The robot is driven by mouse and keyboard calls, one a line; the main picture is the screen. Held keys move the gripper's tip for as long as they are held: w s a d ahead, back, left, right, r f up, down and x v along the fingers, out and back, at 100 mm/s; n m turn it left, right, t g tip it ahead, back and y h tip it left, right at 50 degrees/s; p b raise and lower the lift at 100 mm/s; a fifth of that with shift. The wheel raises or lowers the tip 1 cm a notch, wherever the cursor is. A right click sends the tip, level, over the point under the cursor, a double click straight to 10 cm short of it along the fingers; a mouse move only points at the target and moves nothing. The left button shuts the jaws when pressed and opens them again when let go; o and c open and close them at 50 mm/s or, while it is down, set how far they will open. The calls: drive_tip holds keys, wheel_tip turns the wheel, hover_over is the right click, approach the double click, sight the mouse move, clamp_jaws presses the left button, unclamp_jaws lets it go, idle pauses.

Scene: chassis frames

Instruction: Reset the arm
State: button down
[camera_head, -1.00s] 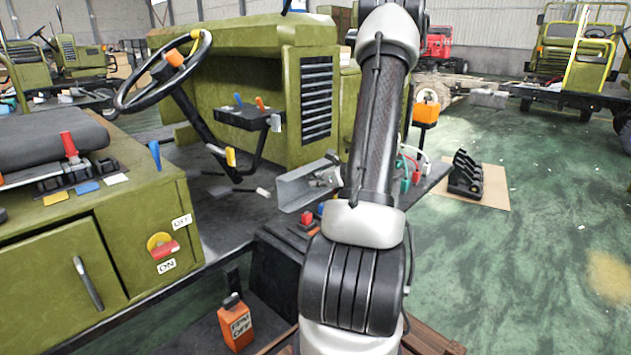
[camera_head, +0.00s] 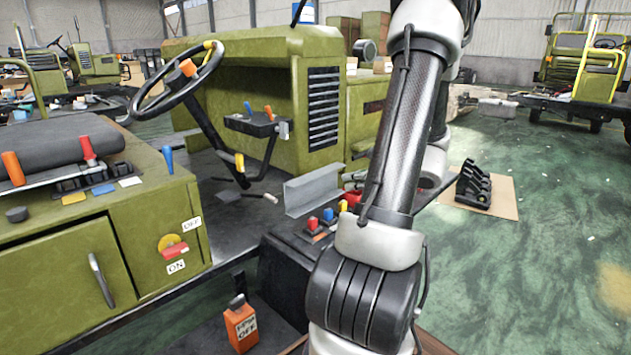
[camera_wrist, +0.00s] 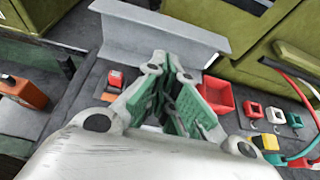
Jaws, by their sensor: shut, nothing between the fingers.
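My arm (camera_head: 400,150) stands upright at the centre right of the head view. Its end is hidden there behind my own links or out of frame. My gripper (camera_wrist: 172,62) shows in the wrist view with its fingers together and nothing between them. Beyond the fingertips is a grey metal channel (camera_wrist: 150,32) lying on the dark chassis deck; it also shows in the head view (camera_head: 313,190), left of my arm. I cannot tell how far above the deck the fingers are.
Red switches (camera_head: 313,223), a red open box (camera_wrist: 217,93) and cables lie close by on the deck. A steering wheel (camera_head: 140,108) and green cabinet (camera_head: 60,260) stand left. A black pedal unit (camera_head: 473,186) sits on a board at right. The floor there is mostly clear.

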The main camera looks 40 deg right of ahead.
drive_tip(key=shift+s, duration=0.1)
drive_tip(key=s+a+n+g+y, duration=0.4)
drive_tip(key=s+a+n+g, duration=0.5)
drive_tip(key=s+a+n, duration=0.45)
drive_tip(key=a+r+n+h, duration=0.5)
drive_tip(key=a+r+n, duration=0.8)
drive_tip(key=n, duration=0.8)
drive_tip(key=shift+a, duration=0.45)
